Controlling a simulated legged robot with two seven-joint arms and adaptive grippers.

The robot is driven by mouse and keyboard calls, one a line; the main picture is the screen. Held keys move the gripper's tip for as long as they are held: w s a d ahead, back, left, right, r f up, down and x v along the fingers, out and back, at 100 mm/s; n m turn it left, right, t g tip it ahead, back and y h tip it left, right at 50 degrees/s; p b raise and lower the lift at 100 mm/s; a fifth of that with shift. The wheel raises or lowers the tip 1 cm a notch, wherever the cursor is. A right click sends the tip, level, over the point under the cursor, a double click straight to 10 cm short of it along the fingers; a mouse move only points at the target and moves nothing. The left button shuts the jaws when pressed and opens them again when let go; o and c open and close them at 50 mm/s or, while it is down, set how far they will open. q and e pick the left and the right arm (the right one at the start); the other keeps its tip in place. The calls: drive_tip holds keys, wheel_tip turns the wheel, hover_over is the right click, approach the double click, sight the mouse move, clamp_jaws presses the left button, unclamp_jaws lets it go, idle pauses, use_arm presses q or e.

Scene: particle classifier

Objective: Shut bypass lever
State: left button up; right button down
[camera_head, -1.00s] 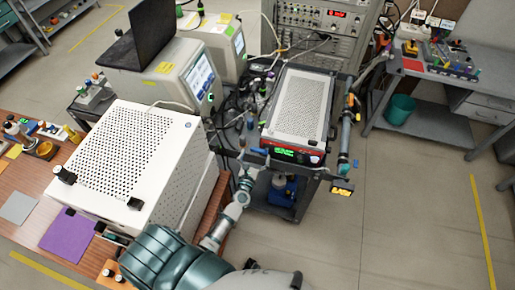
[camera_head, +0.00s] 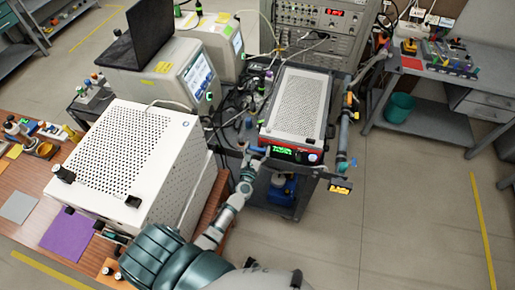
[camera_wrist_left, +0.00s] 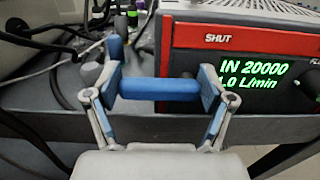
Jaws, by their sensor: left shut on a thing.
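The bypass lever is a blue bar (camera_wrist_left: 160,89) lying level beside the red front panel (camera_wrist_left: 250,75), which bears the word SHUT and a green readout. In the head view the blue lever (camera_head: 258,149) shows small at the left of the red-fronted unit (camera_head: 296,108). My left gripper (camera_wrist_left: 162,75) has its blue-padded fingers at the two ends of the bar and is shut on it. In the head view my left gripper (camera_head: 248,158) reaches up to the unit's front left corner. My right gripper is not in view.
A large white perforated box (camera_head: 130,150) stands on the wooden table left of my left arm. A dark cart (camera_head: 290,202) bears the red-fronted unit, with cables and hoses on its left. A pipe with yellow fittings (camera_head: 346,130) runs along its right.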

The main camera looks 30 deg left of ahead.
use_arm(q)
drive_tip(key=shift+r+m, duration=0.15)
drive_tip(key=shift+m, duration=0.35)
drive_tip(key=shift+d+r+m+p, duration=0.15)
drive_tip(key=shift+r+m+p, duration=0.15)
drive_tip(key=shift+m+p, duration=0.5)
drive_tip(key=shift+w+d+r+m+p, duration=0.1)
drive_tip(key=shift+d+r+m+p, duration=0.1)
drive_tip(key=shift+m, duration=0.85)
drive_tip(key=shift+w+d+r+m+p, duration=0.1)
drive_tip(key=shift+d+m+p, duration=0.1)
drive_tip(key=shift+m, duration=0.85)
drive_tip(key=o, duration=1)
drive_tip(key=shift+s, duration=0.1)
drive_tip(key=shift+s, duration=0.1)
drive_tip(key=v, duration=1.1)
drive_tip(key=shift+s+d+f, duration=0.1)
drive_tip(key=shift+s+d, duration=0.15)
drive_tip(key=shift+s, duration=0.1)
